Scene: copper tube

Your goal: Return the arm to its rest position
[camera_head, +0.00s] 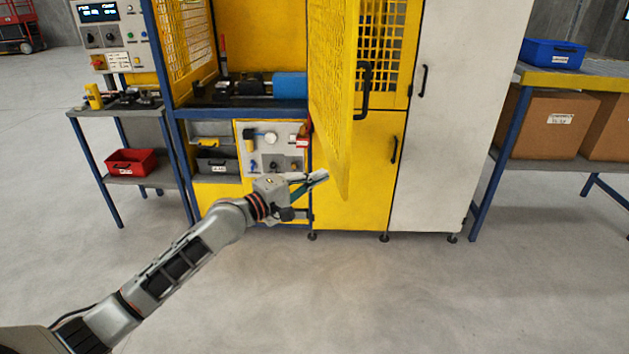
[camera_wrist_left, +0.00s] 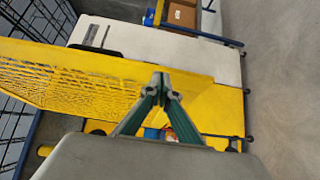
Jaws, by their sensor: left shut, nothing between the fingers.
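My left arm (camera_head: 180,262) reaches in from the lower left in the head view. Its gripper (camera_head: 318,178) is shut and empty, in front of the yellow machine's lower part, close to the bottom of the open mesh door (camera_head: 335,90). Whether it touches the door cannot be told. In the left wrist view the gripper's green fingers (camera_wrist_left: 163,92) meet at their tips, with the yellow mesh door (camera_wrist_left: 100,80) behind them. My right gripper is not in view.
The yellow machine has a blue cylinder (camera_head: 290,85) in its bay. A white cabinet (camera_head: 440,120) stands to its right. A side table (camera_head: 110,112) with a red bin (camera_head: 131,162) is on the left. A bench at right holds a blue bin (camera_head: 552,54). The front floor is clear.

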